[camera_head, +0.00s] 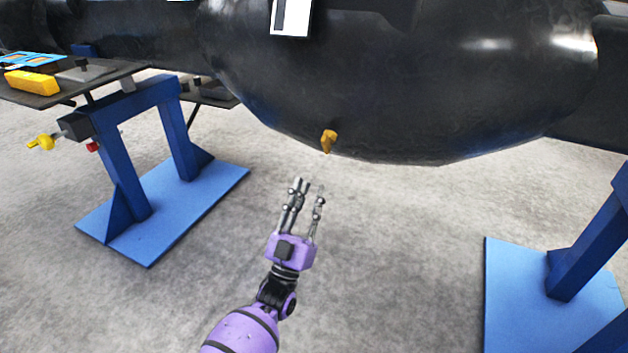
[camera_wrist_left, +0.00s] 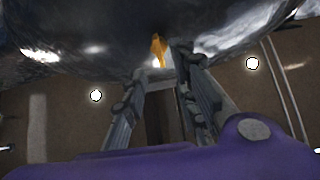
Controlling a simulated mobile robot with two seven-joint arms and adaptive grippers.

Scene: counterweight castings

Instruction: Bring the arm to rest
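My left arm, purple, comes up from the bottom of the head view. Its gripper (camera_head: 308,187) is open and empty, with a gap between the fingers, which point up toward the casting. A large glossy black casting (camera_head: 430,90) spans the top of the head view. A small orange-yellow piece (camera_head: 328,141) sits on its lower surface, just beyond the fingertips in the picture. In the left wrist view the open fingers (camera_wrist_left: 160,66) reach toward the same orange piece (camera_wrist_left: 158,48), with a gap that I cannot measure. My right gripper is in neither view.
A blue stand (camera_head: 135,115) on a blue base plate is at the left, and another blue stand (camera_head: 590,245) is at the right. A dark tray (camera_head: 75,92) at the upper left bears a yellow block (camera_head: 32,82). Bare grey floor (camera_head: 400,250) lies between the stands.

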